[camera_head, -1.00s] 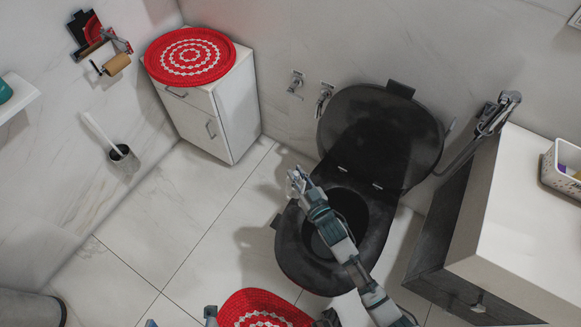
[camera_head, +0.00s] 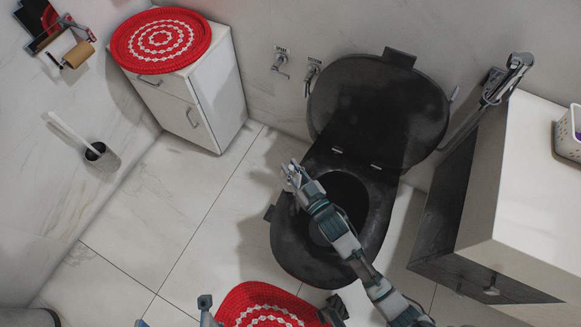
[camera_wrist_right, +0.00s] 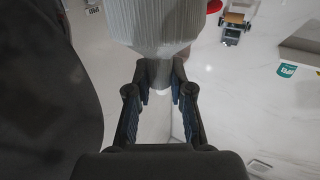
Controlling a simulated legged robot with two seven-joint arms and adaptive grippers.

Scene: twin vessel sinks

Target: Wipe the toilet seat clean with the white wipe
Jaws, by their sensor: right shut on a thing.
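The black toilet seat (camera_head: 290,247) is down on the toilet in the head view, with grey smudges on it. Its black lid (camera_head: 375,100) stands raised behind. My right arm reaches across the seat opening from the bottom right. My right gripper (camera_head: 292,175) is over the left rear part of the seat; I cannot tell if it touches.
A white cabinet (camera_head: 208,110) with a round red mat (camera_head: 160,40) stands at the back left. A white-topped counter (camera_head: 530,210) is close on the right. A red rug (camera_head: 245,300) lies in front of the toilet.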

